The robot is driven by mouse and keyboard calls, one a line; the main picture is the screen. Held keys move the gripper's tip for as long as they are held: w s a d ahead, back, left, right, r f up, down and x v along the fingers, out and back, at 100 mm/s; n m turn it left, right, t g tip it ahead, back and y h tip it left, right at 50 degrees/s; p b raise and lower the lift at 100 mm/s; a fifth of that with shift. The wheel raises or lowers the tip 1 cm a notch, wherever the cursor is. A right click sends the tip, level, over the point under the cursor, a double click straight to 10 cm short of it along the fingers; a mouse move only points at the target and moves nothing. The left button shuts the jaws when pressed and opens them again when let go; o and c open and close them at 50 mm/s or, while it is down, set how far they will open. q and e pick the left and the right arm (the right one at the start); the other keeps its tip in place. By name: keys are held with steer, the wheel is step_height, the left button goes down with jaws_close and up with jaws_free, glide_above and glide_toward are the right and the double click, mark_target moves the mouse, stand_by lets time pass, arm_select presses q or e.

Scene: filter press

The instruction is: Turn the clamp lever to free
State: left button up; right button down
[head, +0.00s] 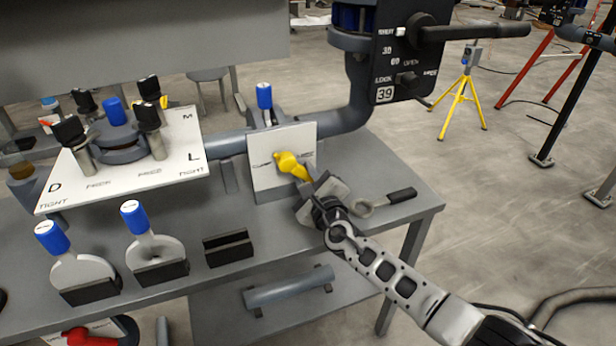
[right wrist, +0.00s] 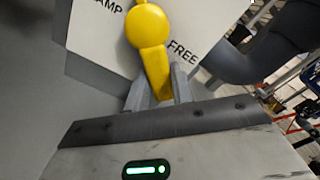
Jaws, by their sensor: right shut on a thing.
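The yellow clamp lever (head: 291,165) sits on a white plate (head: 270,180) at the middle of the bench in the head view. My right gripper (head: 308,184) is shut on the lever's lower end. In the right wrist view the lever (right wrist: 148,40) has a round hub, and its arm runs down between the two grey fingers (right wrist: 157,92). The plate reads "AMP", partly cut off, on the left and "FREE" on the right. The lever points down, slightly toward the FREE side, in that view. My left gripper is not in view.
A panel marked D, M and L with black knobs (head: 120,150) stands to the left. Blue-topped discs (head: 150,250) stand in black holders at the front. A black-handled tool (head: 388,200) lies right of my gripper. A black box marked 39 (head: 405,60) hangs above right.

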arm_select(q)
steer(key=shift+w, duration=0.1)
arm_select(e)
steer(key=c, duration=1.2)
jaws_free()
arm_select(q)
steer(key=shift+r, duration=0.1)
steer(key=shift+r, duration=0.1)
arm_select(e)
steer(key=shift+s, duration=0.1)
steer(key=shift+s+d+p, duration=0.2)
steer(key=shift+s+p, duration=0.1)
steer(key=shift+p, duration=0.05)
steer(key=p+v, duration=0.2)
steer(key=v, duration=0.3)
steer(key=shift+r+p, duration=0.15)
steer(key=shift+p, duration=0.15)
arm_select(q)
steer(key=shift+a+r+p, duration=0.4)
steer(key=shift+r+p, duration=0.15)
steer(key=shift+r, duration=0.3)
arm_select(e)
steer(key=v, duration=1)
steer(key=shift+d, duration=0.1)
